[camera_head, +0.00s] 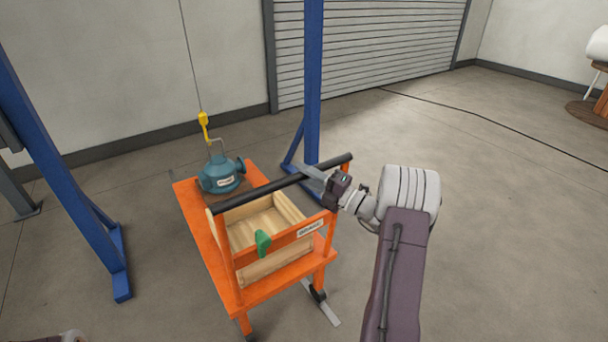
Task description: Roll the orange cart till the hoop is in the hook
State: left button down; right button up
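The orange cart (257,291) stands on the floor with a black handle bar (255,195) across its near, raised end. A teal pump (220,176) sits on the cart's far end, with a thin bent metal hoop (217,143) rising from its top. A yellow hook (204,121) hangs on a cable close to the hoop's top. Whether the hoop is inside the hook is too small to tell. My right gripper (315,182) is at the right part of the handle bar, its fingers by the bar. Whether they are closed on it is unclear. My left gripper is out of view.
A wooden box (283,211) with a green-handled item (262,243) is on the cart. Blue posts (313,85) stand at both sides, with feet on the floor. A dark cable (480,118) lies on the right floor. The floor at right is otherwise mostly clear.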

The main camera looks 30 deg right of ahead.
grip_shut()
dwell(1.1)
